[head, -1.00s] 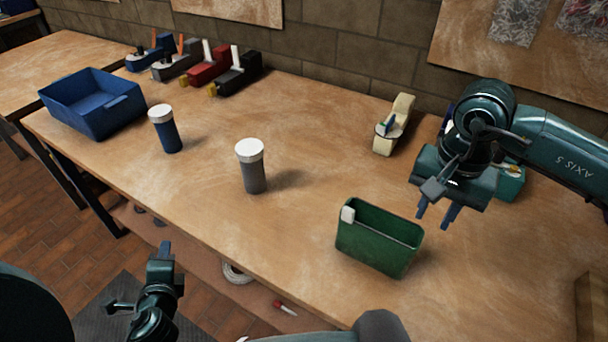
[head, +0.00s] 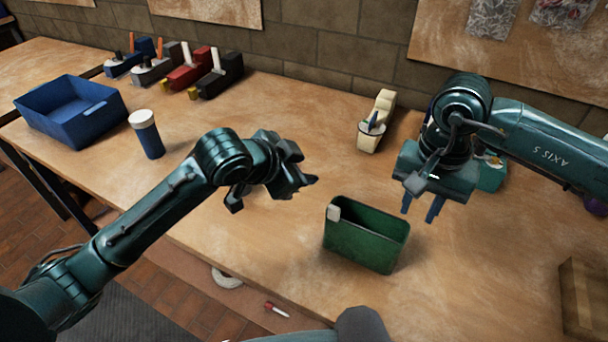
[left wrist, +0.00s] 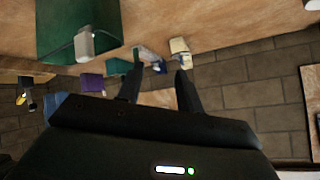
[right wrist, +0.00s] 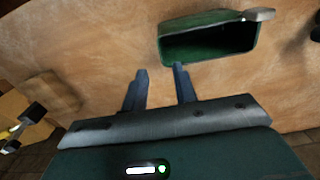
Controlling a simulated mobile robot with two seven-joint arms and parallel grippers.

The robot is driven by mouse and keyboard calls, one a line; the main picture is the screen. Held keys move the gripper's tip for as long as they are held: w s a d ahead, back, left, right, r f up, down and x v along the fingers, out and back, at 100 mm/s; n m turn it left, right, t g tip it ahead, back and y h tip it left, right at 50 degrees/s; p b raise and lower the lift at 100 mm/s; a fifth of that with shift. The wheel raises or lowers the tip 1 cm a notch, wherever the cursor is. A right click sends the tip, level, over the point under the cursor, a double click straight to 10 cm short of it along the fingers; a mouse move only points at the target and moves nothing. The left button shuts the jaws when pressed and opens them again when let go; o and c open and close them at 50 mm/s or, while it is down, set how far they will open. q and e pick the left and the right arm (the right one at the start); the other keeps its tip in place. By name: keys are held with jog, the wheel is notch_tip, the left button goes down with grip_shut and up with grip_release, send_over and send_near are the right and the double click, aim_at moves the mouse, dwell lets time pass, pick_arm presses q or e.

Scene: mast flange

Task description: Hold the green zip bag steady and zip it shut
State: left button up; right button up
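The green zip bag (head: 366,246) stands upright on the bench with its mouth open, dark inside in the right wrist view (right wrist: 210,42). A white slider (head: 334,212) sits at the left end of its rim; it also shows in the left wrist view (left wrist: 84,46). My left gripper (head: 308,184) is above the bench, left of and behind the slider, apart from the bag. Its fingers are spread and empty in the left wrist view (left wrist: 160,86). My right gripper (head: 420,206) is open and empty, fingers pointing down, just right of the bag's far right rim.
A blue bin (head: 72,118), a white-capped blue bottle (head: 148,136) and several coloured tools (head: 190,76) stand at the left. A cream tape dispenser (head: 376,122) stands behind the bag. A wooden box (head: 584,296) is at the right edge. Bench in front of the bag is clear.

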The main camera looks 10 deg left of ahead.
aim_at(402, 248)
jog(key=shift+f, duration=0.1)
pick_arm(q)
jog(key=s+d+r+m+g, duration=0.1)
jog(key=s+d+r+g, duration=0.1)
jog(key=s+r+g, duration=0.3)
jog(key=shift+s+g, duration=0.3)
jog(key=shift+s, duration=0.9)
pick_arm(e)
notch_tip(402, 248, down, 13)
jog(key=shift+c, duration=0.2)
grip_shut()
pick_arm(q)
jog(key=shift+c, duration=0.4)
